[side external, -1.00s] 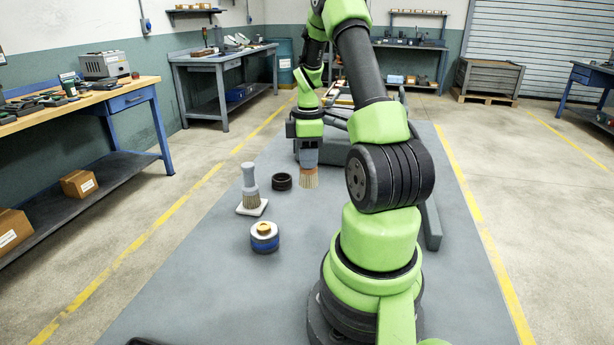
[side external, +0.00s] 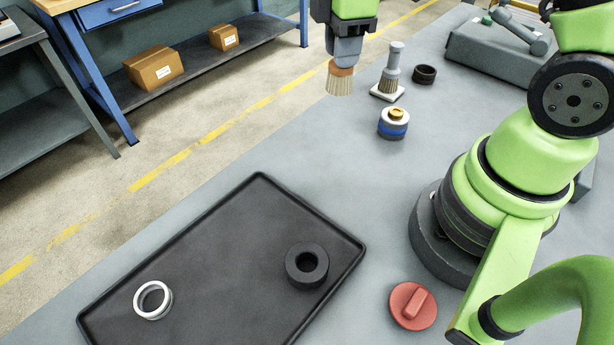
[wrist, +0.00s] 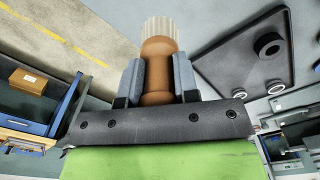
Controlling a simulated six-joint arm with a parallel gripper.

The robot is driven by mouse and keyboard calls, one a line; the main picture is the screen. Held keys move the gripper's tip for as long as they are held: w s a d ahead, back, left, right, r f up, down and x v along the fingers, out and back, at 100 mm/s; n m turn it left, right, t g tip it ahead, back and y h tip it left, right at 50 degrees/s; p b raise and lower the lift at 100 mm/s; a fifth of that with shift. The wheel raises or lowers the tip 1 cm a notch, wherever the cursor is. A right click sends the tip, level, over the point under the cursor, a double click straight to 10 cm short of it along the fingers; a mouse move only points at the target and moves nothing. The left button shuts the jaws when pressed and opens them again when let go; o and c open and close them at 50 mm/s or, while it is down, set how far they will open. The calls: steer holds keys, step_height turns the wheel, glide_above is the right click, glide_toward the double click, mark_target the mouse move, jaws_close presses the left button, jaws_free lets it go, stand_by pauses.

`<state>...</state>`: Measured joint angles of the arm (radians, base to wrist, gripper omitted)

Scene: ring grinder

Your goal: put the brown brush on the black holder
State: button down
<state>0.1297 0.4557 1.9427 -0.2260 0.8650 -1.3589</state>
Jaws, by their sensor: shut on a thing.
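My gripper (side external: 344,52) is shut on the brown brush (side external: 341,78) and holds it above the table's far left edge, bristles down. In the wrist view the brush (wrist: 157,70) sits between both fingers, its pale bristles pointing away. A thick black ring (side external: 293,264) lies in the black tray, well to the front left of my gripper; it also shows in the wrist view (wrist: 268,45). I cannot tell for certain which one is the black holder.
A grey brush (side external: 391,63) stands on a white base close right of the held brush. A blue-and-white round part (side external: 393,129) stands nearer. The black tray (side external: 215,222) also holds a silver ring (side external: 140,305). A red knobbed disc (side external: 412,306) lies right of the tray.

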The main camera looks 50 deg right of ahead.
steer(key=s+a+r+n, duration=0.1)
steer(key=s+a+n, duration=0.1)
steer(key=a, duration=0.6)
steer(key=s+a+n, duration=0.2)
steer(key=a+n, duration=0.1)
steer(key=a, duration=0.4)
steer(key=n, duration=0.4)
glide_above(306, 262)
step_height(306, 262, down, 9)
steer(key=shift+f, duration=0.1)
steer(key=shift+f, duration=0.15)
steer(key=c, duration=0.9)
jaws_free()
steer(key=shift+o, duration=0.2)
step_height(306, 262, up, 12)
steer(key=shift+r, duration=0.25)
